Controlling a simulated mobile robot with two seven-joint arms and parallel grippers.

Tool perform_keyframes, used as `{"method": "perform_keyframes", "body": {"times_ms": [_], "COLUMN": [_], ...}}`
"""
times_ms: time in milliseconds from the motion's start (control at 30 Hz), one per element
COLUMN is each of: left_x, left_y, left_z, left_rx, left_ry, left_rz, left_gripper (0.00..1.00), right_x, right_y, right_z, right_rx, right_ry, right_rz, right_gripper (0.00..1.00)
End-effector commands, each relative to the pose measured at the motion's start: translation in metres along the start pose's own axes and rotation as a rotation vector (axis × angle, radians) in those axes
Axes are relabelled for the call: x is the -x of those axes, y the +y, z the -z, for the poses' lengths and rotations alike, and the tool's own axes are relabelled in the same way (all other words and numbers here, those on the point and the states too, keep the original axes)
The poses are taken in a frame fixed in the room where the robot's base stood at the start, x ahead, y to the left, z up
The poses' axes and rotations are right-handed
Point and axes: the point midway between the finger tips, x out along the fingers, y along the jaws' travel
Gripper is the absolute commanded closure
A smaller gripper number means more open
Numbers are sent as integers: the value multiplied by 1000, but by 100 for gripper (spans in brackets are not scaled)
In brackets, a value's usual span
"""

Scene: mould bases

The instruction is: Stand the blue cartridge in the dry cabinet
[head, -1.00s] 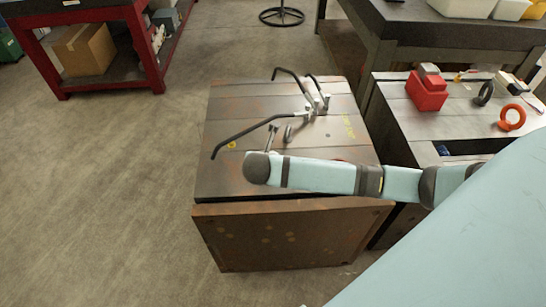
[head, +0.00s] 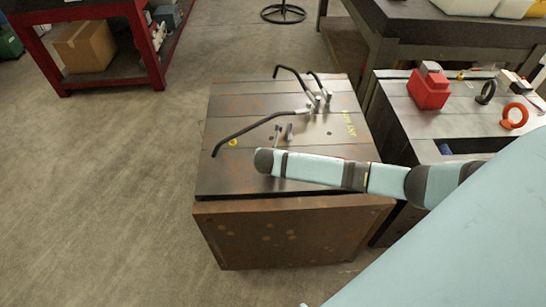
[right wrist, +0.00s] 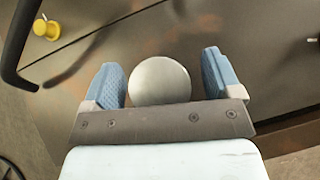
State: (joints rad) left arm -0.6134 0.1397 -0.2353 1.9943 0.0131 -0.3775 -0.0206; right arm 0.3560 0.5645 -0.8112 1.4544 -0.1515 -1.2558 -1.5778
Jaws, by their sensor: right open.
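A small blue thing (head: 445,149) shows in the opening of the right-hand steel block, partly hidden by my right arm. It may be the blue cartridge, but it is too small to tell. I cannot make out a dry cabinet. My right arm reaches in from the right over the near mould base (head: 285,105). In the right wrist view my right gripper (right wrist: 162,68) is open, with blue finger pads apart. A pale round thing (right wrist: 160,78) shows between the pads, with gaps at both sides. I cannot tell what it is. My left gripper is not in view.
Black bent handles (head: 250,130) rise from the mould base, near a yellow knob (head: 233,143). The right-hand block (head: 395,100) carries a red block (head: 428,90), an orange eye bolt (head: 514,116) and a black ring (head: 487,92). The floor at left is clear; a red bench (head: 110,15) stands behind.

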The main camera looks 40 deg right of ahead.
Motion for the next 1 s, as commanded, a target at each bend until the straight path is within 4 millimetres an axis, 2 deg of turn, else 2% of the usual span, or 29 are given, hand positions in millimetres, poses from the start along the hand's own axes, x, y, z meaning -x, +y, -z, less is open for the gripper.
{"method": "perform_keyframes", "body": {"times_ms": [267,367,533,567,600,867,1000], "left_x": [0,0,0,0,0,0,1], "left_y": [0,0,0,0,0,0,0], "left_z": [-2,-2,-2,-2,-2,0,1], "left_rx": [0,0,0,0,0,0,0], "left_ry": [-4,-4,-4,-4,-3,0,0], "left_rz": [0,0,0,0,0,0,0], "left_gripper": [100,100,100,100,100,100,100], "right_x": [-5,-5,-5,-5,-4,-3,5], "right_y": [0,0,0,0,0,0,0], "right_z": [0,0,0,0,0,-2,-10], "right_rx": [0,0,0,0,0,0,-2], "right_ry": [1,1,1,1,1,0,0], "right_rz": [-1,-1,-1,-1,-1,-1,-2], "right_gripper": [16,34,73,73,78,78,78]}}
